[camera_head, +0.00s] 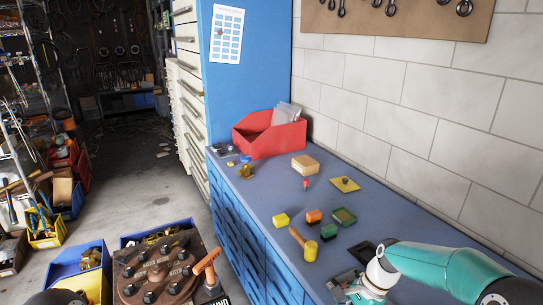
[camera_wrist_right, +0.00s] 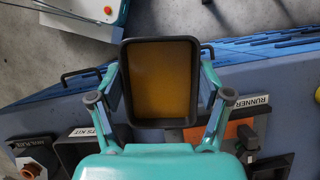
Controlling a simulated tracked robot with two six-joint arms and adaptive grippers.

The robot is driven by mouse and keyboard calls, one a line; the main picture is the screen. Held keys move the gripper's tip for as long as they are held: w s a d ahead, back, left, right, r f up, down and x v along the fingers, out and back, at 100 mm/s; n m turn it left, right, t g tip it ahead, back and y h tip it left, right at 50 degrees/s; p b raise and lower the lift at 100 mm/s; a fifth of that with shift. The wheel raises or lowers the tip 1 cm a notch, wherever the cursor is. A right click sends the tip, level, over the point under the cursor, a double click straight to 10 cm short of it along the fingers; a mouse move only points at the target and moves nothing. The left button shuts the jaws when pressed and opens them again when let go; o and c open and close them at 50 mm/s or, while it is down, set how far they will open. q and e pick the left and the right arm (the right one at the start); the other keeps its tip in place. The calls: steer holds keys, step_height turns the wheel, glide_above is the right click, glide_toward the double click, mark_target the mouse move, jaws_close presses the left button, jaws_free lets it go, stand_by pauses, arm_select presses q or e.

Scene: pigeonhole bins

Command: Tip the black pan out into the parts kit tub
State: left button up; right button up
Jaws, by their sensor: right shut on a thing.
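The black pan (camera_wrist_right: 160,122) is a rectangular tray with a raised rim and a plain orange-brown inside. My right gripper (camera_wrist_right: 160,80) is shut on it, with one finger at each side wall. I cannot tell whether anything loose lies in the pan. The parts kit tub (camera_wrist_right: 75,153) is dark, at the lower left of the right wrist view, with a partly hidden label ending in "S KIT". My gripper hides part of it. In the head view my right arm comes in at the lower right; its gripper (camera_head: 350,288) is partly cut off. My left gripper does not show.
A dark bin labelled RUNNER (camera_wrist_right: 255,103) stands right of the pan. In the head view, a red bin (camera_head: 270,137), a wooden block (camera_head: 305,165), a mallet (camera_head: 303,243) and small coloured parts sit on the blue bench. A tiled wall borders the bench.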

steer(key=n+g, duration=0.1)
steer(key=n, duration=0.2)
steer(key=s+f+n+h, duration=0.1)
steer(key=n, duration=0.2)
steer(key=s+f+n+g+h, duration=0.1)
steer(key=n, duration=0.2)
steer(key=shift+s+a+f+g, duration=0.1)
steer(key=shift+s+a+g, duration=0.1)
steer(key=shift+g, duration=0.1)
steer(key=n, duration=0.1)
steer(key=n+h, duration=0.1)
steer(key=d+n, duration=0.1)
steer(key=shift+s+r+g+h, duration=0.2)
steer(key=shift+s+g+h, duration=0.05)
steer(key=shift+g+h, duration=0.05)
steer(key=shift+s+d+n+h, duration=0.2)
steer(key=shift+n+h, duration=0.2)
steer(key=shift+n, duration=0.8)
